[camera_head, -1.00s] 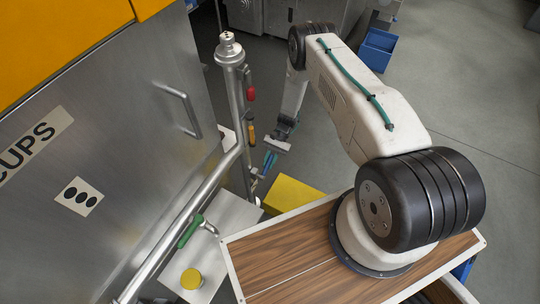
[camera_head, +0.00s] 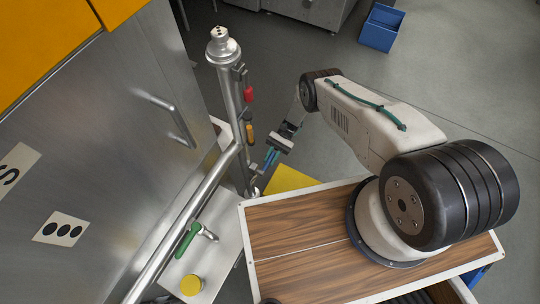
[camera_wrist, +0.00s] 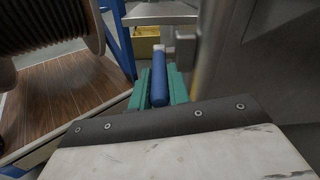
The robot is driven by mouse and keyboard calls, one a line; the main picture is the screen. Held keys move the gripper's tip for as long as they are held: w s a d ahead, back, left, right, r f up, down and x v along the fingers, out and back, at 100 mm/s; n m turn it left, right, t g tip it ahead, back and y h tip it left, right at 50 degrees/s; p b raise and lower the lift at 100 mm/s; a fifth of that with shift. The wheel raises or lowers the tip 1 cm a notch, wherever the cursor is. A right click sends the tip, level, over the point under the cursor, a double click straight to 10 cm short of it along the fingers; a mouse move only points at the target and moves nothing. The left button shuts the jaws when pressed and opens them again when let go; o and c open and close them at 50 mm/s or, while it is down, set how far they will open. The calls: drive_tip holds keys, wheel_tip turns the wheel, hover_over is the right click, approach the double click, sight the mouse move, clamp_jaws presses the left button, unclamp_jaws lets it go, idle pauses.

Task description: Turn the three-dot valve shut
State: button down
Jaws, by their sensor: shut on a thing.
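A steel upright pipe (camera_head: 232,110) carries several lever valves, with red (camera_head: 248,94), orange (camera_head: 250,133) and blue handles. Its top cap (camera_head: 222,45) bears small dark dots. In the wrist view the blue handle (camera_wrist: 160,77) lies between my gripper's teal fingers (camera_wrist: 160,88), pointing away from the camera toward a grey fitting (camera_wrist: 186,48) beside the pipe. In the head view my gripper (camera_head: 270,158) reaches it low on the pipe from the right, and the handle is mostly hidden. I cannot tell the valve's exact angle.
A green-handled lever (camera_head: 188,240) sits on the slanting pipe (camera_head: 205,192). A yellow-capped item (camera_head: 192,284) stands near it. The steel machine wall (camera_head: 120,150) is close on the left. A yellow box (camera_head: 290,179) is below my gripper. Open floor (camera_head: 450,80) lies right.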

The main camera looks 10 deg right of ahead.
drive_tip(key=shift+d, duration=0.2)
drive_tip(key=c, duration=1.3)
unclamp_jaws()
drive_tip(key=shift+c, duration=0.2)
drive_tip(key=shift+a, duration=0.15)
